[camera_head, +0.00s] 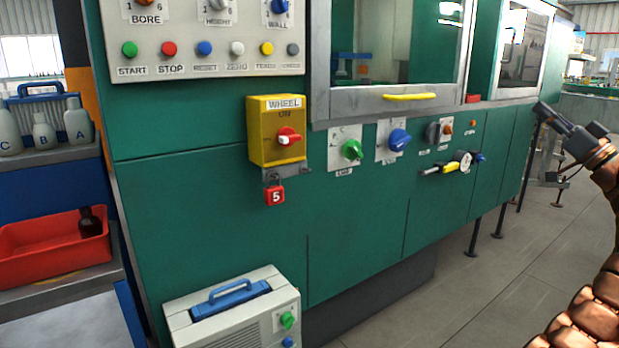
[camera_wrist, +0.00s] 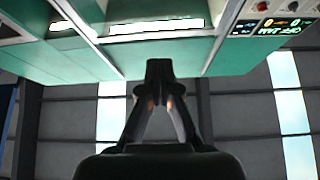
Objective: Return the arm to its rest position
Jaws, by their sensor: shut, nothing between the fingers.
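My gripper (camera_head: 543,112) is at the right of the head view, at the end of my raised brown arm. It is beside the right part of the green machine (camera_head: 210,210), apart from it as far as I can tell. In the wrist view my gripper (camera_wrist: 158,70) has its fingertips together with nothing between them. A dark amber bottle (camera_head: 90,222) stands in a red tray (camera_head: 50,262) at the far left, well away from my gripper.
The machine front carries a yellow WHEEL switch box (camera_head: 262,130) with a red padlock (camera_head: 275,195), and several knobs. A grey box with a blue handle (camera_head: 235,310) stands low in front. Grey bottles (camera_head: 76,122) stand on the left shelf. The floor (camera_head: 490,290) at right is clear.

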